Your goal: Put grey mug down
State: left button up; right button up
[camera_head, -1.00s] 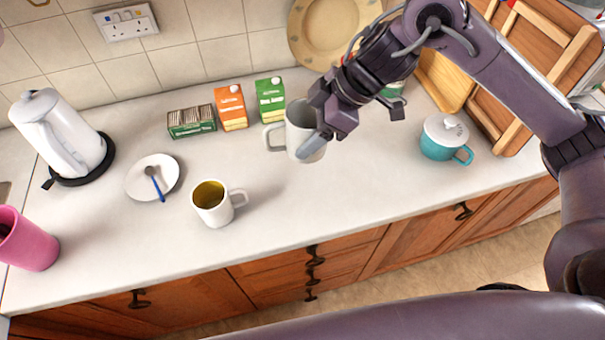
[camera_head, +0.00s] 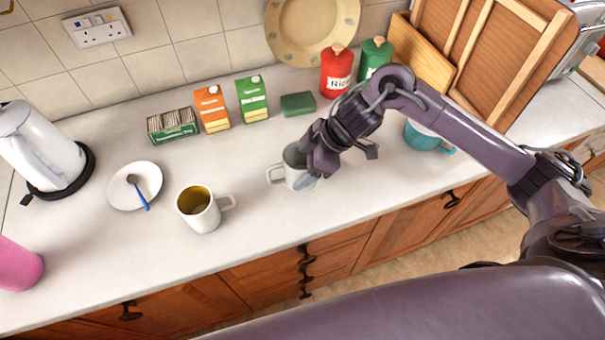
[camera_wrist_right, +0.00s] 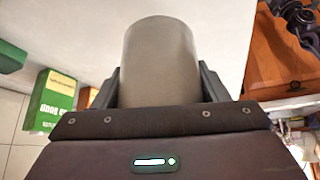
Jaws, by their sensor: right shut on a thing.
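The grey mug (camera_head: 293,172) is upright at the middle of the counter in the head view, its handle pointing left. My right gripper (camera_head: 313,168) is shut on it from the right. In the right wrist view the grey mug (camera_wrist_right: 160,65) fills the space between the two fingers of my right gripper (camera_wrist_right: 160,88). The mug is at or very near the worktop (camera_head: 270,235); I cannot tell whether its base touches. Part of its right side is hidden by the gripper. My left gripper is not in view.
A white mug (camera_head: 200,208) with yellowish inside stands to the left. Behind are a green carton (camera_head: 252,100), an orange carton (camera_head: 212,108) and a green sponge (camera_head: 298,104). A teal pot (camera_head: 424,137) is partly hidden behind my arm. The counter in front is clear.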

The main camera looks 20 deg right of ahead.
jog(key=shift+f, duration=2.2)
jog(key=o, duration=1.3)
jog(key=shift+f, duration=0.1)
jog(key=b+v, duration=0.1)
jog(key=v, duration=1.1)
